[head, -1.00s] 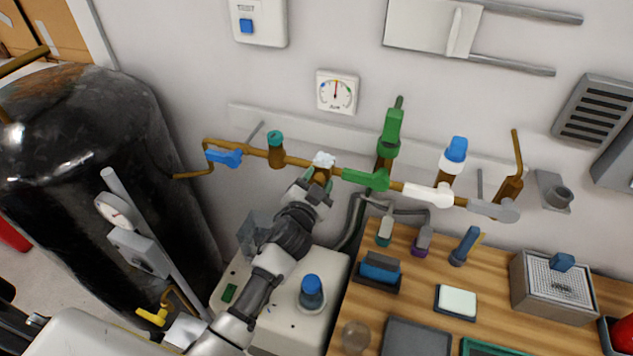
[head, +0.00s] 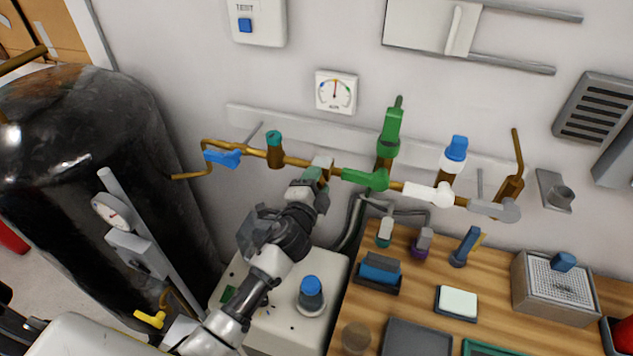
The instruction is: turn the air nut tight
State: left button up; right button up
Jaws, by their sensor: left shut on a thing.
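The brass air pipe (head: 297,161) runs along the wall with several fittings on it. My left gripper (head: 319,173) reaches up to the pipe between the teal-capped valve (head: 275,150) and the green lever valve (head: 366,179). It is shut on the air nut there. The jaws hide most of the nut, so its turn angle and any gap cannot be told. The air gauge (head: 336,92) on the wall above has its needle pointing about straight up. My right gripper is not in view.
A black tank (head: 90,140) stands at left. A white box with a blue knob (head: 311,293) lies below my arm. The wooden bench (head: 415,290) at right holds several small items.

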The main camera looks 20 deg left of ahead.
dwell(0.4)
pick_arm(q)
jog(key=o, duration=0.9)
jog(key=s+b, duration=0.1)
jog(key=s, duration=0.4)
jog(key=s+b, duration=0.1)
jog(key=s, duration=0.4)
jog(key=shift+s+a, duration=0.2)
jog(key=shift+s, duration=0.2)
